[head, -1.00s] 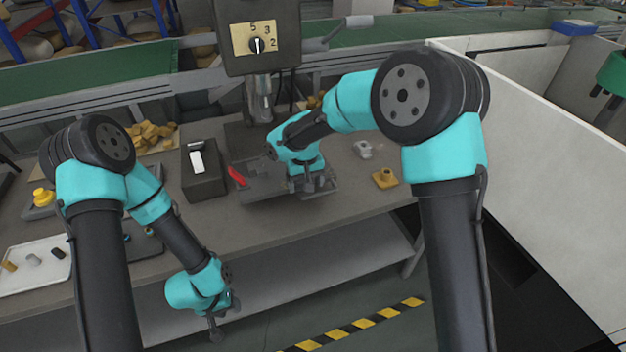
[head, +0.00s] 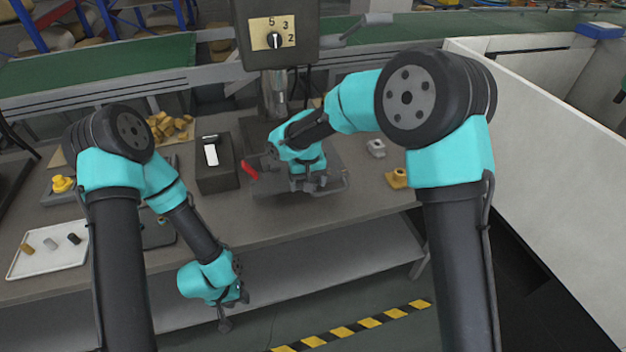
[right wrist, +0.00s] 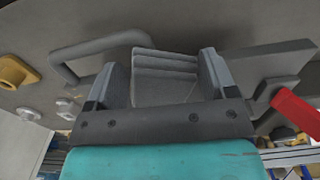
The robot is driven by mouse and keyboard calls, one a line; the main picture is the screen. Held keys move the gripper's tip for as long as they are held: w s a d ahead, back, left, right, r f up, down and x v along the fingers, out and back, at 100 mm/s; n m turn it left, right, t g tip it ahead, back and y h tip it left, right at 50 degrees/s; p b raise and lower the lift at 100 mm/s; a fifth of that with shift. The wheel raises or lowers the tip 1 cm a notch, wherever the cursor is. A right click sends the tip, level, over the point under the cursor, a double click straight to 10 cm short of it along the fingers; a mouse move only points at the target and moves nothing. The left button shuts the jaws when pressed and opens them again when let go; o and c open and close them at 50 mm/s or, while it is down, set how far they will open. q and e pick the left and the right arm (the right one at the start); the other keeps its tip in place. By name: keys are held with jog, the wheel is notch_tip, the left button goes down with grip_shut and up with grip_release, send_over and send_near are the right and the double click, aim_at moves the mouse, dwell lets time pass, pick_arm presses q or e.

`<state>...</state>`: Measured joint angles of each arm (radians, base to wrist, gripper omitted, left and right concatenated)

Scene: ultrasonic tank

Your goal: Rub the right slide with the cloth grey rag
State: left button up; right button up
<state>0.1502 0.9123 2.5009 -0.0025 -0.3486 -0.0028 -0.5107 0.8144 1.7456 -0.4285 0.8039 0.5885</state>
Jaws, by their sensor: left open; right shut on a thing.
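My right gripper (head: 308,182) is low over the grey vise-like fixture (head: 268,187) under the drill press. In the right wrist view its two fingers (right wrist: 163,82) are shut on a folded grey piece, apparently the grey rag (right wrist: 165,60). The rag shows as stacked folds between the fingers. In the head view my right gripper and arm hide most of it. I cannot tell clearly which part of the fixture is the right slide, or whether the rag touches it. My left gripper (head: 230,310) is open and empty, hanging in front of the bench.
A red handle (head: 250,170) sticks out at the fixture's left. A dark box (head: 218,178) stands left of it. A yellow-brown part (head: 397,178) and a grey part (head: 376,148) lie to the right. A white tray (head: 62,262) lies at the left. The drill press head (head: 277,28) overhangs behind.

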jog(key=shift+s+a+f, duration=0.1)
jog(key=shift+s+a, duration=0.05)
jog(key=shift+a, duration=0.05)
jog(key=shift+s+a, duration=0.25)
jog(key=shift+a, duration=0.6)
jog(key=shift+s+a, duration=0.2)
jog(key=shift+a, duration=0.6)
jog(key=shift+d, duration=0.1)
jog(key=shift+w+d, duration=0.25)
jog(key=shift+d, duration=0.6)
jog(key=shift+w+d, duration=0.25)
jog(key=shift+d, duration=0.6)
jog(key=shift+d, duration=0.15)
jog(key=shift+w+d+r, duration=0.1)
jog(key=shift+w+d, duration=0.2)
jog(key=shift+d, duration=0.5)
jog(key=shift+w+d+r, duration=0.1)
jog(key=shift+w+d, duration=0.2)
jog(key=shift+d, duration=0.45)
jog(key=shift+c, duration=0.2)
jog(key=shift+w+d+f, duration=0.1)
jog(key=shift+w+d, duration=0.15)
jog(key=shift+d, duration=0.6)
jog(key=shift+w+d+f, duration=0.1)
jog(key=shift+w+d, duration=0.15)
jog(key=shift+d, duration=0.6)
